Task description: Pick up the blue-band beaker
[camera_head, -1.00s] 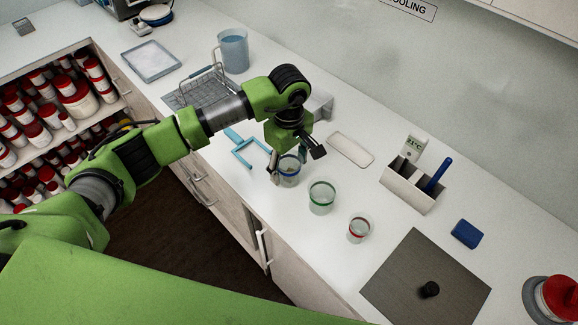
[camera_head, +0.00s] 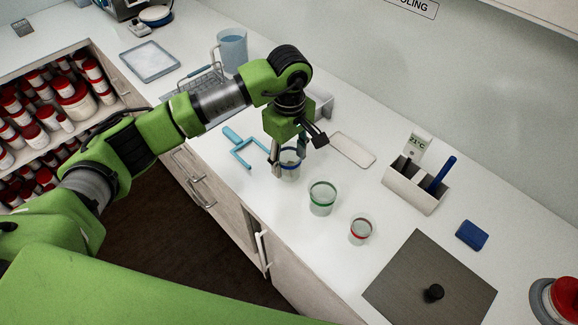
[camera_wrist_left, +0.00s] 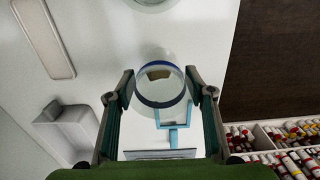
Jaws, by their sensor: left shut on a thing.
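The blue-band beaker (camera_head: 290,169) is a clear cup with a blue ring near its rim, upright at the counter's middle. My left gripper (camera_head: 288,160) comes down on it from above and is shut on it, one finger on each side. In the left wrist view the beaker (camera_wrist_left: 161,90) sits between the two fingers of the gripper (camera_wrist_left: 163,92), with something brownish seen inside it. I cannot tell whether its base touches the counter. My right gripper is not in view.
A green-band beaker (camera_head: 322,198) stands close by, then a red-band beaker (camera_head: 360,231). A light-blue U-shaped tool (camera_head: 245,152) lies to the left, a pale tray (camera_head: 352,150) behind. A holder (camera_head: 413,189) and a grey mat (camera_head: 430,285) are to the right.

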